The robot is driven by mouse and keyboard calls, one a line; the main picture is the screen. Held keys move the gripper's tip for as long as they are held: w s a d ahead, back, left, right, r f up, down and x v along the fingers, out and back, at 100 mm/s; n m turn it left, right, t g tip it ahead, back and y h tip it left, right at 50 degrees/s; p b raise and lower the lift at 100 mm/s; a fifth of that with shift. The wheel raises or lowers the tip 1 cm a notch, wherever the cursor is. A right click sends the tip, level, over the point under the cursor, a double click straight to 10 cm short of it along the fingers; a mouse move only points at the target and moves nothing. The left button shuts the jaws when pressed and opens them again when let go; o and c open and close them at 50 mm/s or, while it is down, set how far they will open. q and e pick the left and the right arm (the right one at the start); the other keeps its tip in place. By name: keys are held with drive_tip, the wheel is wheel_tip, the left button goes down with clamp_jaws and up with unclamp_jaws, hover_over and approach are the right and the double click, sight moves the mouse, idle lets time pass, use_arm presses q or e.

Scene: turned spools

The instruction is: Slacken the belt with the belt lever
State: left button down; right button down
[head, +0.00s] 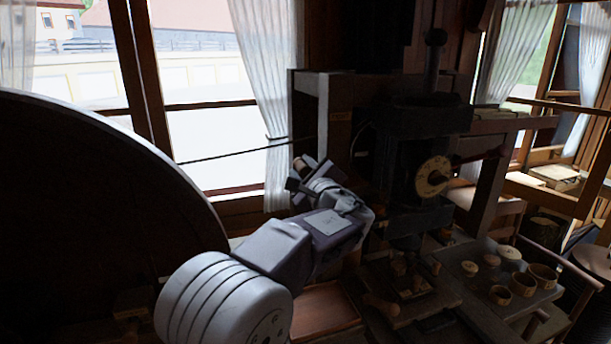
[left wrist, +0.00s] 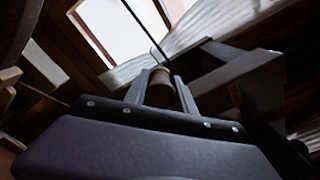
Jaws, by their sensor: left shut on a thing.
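My left gripper (head: 305,177) reaches in to the left post of the dark machine and is shut on a brown rounded wooden end, which I take to be the belt lever (head: 300,163). In the left wrist view the lever's brown end (left wrist: 159,86) sits between the two grey fingers of the left gripper (left wrist: 163,90). The rest of the lever is hidden behind the gripper. A thin dark belt (head: 250,151) runs from the large wheel to the machine, and it shows in the left wrist view (left wrist: 146,30). My right gripper is not in view.
The large dark wheel (head: 90,220) fills the left side. The dark machine (head: 400,150) with a round pale dial (head: 433,176) stands right of my left arm. Several turned cups and discs lie on a board (head: 470,262) at the lower right. A window is behind.

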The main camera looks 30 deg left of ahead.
use_arm(q)
drive_tip(key=shift+f, duration=0.15)
drive_tip(key=c, duration=1.1)
unclamp_jaws()
drive_tip(key=shift+o, duration=0.3)
drive_tip(key=shift+a, duration=0.15)
drive_tip(key=b+v, duration=0.2)
drive_tip(key=v, duration=0.7)
drive_tip(key=shift+s, duration=0.1)
